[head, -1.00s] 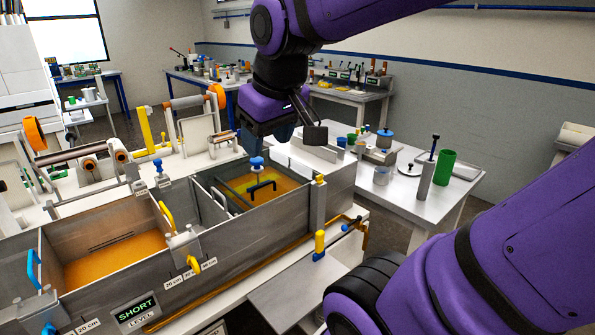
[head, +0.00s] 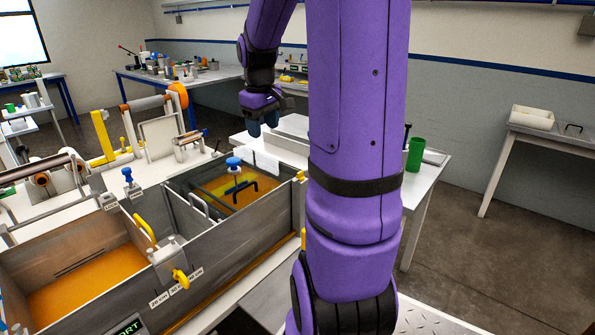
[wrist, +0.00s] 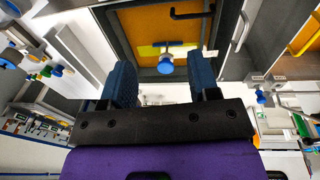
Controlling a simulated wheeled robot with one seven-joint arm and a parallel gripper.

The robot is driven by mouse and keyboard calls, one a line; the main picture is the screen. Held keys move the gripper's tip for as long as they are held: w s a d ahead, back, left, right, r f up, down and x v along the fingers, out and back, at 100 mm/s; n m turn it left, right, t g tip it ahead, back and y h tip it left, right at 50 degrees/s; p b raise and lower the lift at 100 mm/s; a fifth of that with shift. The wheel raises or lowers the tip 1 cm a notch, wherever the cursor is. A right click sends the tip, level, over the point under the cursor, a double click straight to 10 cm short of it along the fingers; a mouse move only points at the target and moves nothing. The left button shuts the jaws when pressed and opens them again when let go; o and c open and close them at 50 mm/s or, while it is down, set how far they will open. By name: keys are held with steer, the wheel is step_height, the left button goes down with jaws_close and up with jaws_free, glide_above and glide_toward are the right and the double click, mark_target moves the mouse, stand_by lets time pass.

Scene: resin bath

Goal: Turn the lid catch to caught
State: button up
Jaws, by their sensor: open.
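My gripper (head: 262,124) hangs above the far side of the resin bath (head: 230,258), behind a blue knob (head: 233,164). In the wrist view its two blue fingers (wrist: 162,80) are apart with nothing between them. A blue knob on a stem (wrist: 166,66) shows beyond the fingertips, over an amber compartment, apart from them. Another blue knob (head: 127,175) stands at the bath's back edge near small label plates. A yellow knob (head: 180,278) is on the bath's front wall. I cannot tell which fitting is the lid catch, nor read its position.
A yellow handle (head: 144,230) and a black handle (head: 242,193) rise at the bath. Rollers (head: 42,170) and a frame (head: 160,137) stand behind it. A white table with a green cup (head: 415,154) is at right, partly behind my arm. Floor is clear at far right.

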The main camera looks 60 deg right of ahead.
steer(key=y, duration=0.1)
glide_above(300, 172)
step_height(300, 172, down, 8)
steer(key=shift+g, duration=0.4)
step_height(300, 172, down, 11)
steer(key=shift+d+r, duration=0.1)
steer(key=shift+r, duration=0.05)
steer(key=c, duration=0.9)
